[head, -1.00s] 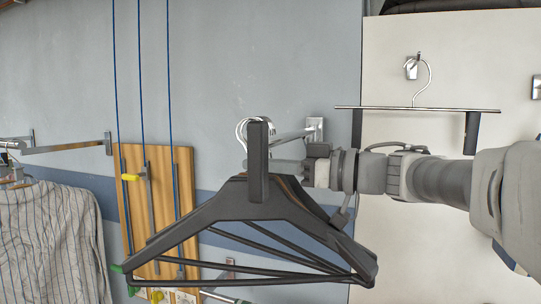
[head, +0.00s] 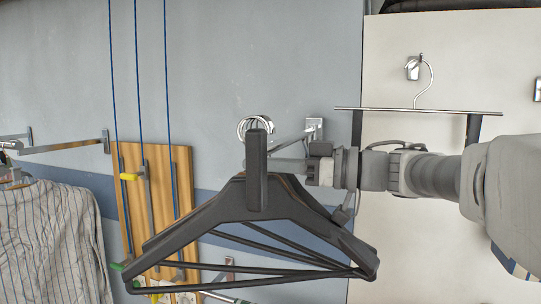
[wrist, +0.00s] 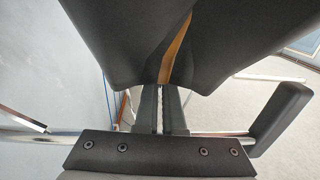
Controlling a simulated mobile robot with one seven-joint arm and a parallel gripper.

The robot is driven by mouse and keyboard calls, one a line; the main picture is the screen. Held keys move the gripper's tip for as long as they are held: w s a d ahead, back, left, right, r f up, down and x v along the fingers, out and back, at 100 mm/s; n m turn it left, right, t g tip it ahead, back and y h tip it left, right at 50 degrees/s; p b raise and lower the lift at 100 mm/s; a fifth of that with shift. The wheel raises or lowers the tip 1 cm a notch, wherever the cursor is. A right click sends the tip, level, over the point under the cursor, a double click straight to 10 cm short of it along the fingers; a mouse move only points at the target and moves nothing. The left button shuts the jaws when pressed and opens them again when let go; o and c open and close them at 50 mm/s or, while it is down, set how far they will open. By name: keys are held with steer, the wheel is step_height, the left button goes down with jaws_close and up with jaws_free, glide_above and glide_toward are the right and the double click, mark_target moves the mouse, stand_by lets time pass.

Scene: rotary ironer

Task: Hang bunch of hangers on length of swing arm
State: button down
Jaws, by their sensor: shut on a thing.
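A bunch of dark hangers (head: 205,212) hangs upright in the middle of the head view, and its dark shoulders fill the top of the wrist view (wrist: 110,45). Its shiny hooks (head: 243,127) are bunched at the top. The metal swing arm (head: 288,138) comes out from a wall bracket and ends in a black upright end piece (head: 256,170), also at right in the wrist view (wrist: 281,117). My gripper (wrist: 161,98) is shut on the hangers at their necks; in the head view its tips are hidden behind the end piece. Whether the hooks are around the rod is hard to tell.
A striped shirt (head: 50,235) hangs at left near another metal arm (head: 65,147). A wooden board (head: 182,165) with blue cords is behind the hangers. A single hanger hook (head: 430,85) hangs on the white panel (head: 390,65) at right.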

mark_target(289, 197)
steer(key=shift+s+d, duration=0.1)
steer(key=shift+d, duration=0.3)
steer(key=shift+v, duration=1.45)
steer(key=shift+s+d+f+b, duration=0.25)
steer(key=shift+f+b, duration=0.15)
steer(key=shift+f, duration=0.1)
steer(key=shift+s+d+f+b, duration=0.15)
steer(key=shift+d+f+b, duration=0.05)
steer(key=shift+f+b, duration=0.25)
steer(key=shift+f, duration=0.5)
steer(key=c, duration=0.9)
jaws_free()
steer(key=shift+c, duration=0.2)
